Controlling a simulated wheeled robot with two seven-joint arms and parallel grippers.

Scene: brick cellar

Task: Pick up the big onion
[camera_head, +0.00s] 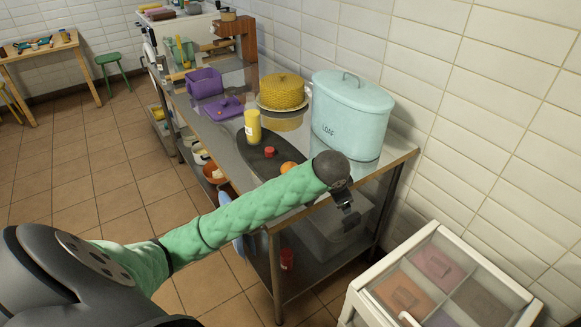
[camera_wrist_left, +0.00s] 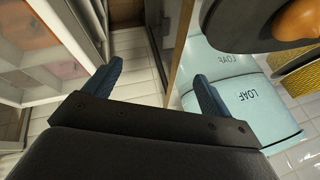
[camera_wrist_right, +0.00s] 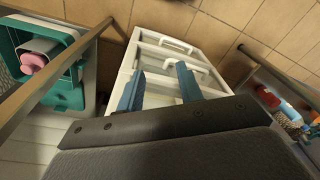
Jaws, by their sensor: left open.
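A round orange-brown thing, probably the big onion (camera_head: 288,167), lies near the front of a dark oval board (camera_head: 252,160) on the steel table. My left forearm and gripper hide part of the area beside it. It also shows at the top right of the left wrist view (camera_wrist_left: 299,20), on the board. My left gripper (camera_head: 347,208) is at the table's near end, right of the onion and apart from it. In the left wrist view its fingers (camera_wrist_left: 155,76) are spread and empty. My right gripper (camera_wrist_right: 160,77) shows only in its own wrist view, with fingers apart and nothing between them.
A pale blue LOAF bin (camera_head: 350,115) stands against the wall. A yellow bottle (camera_head: 253,126), a small red item (camera_head: 270,151), a yellow woven cake-like thing (camera_head: 282,92) and a purple container (camera_head: 204,83) share the table (camera_head: 225,133). A white drawer cabinet (camera_head: 478,240) stands front right.

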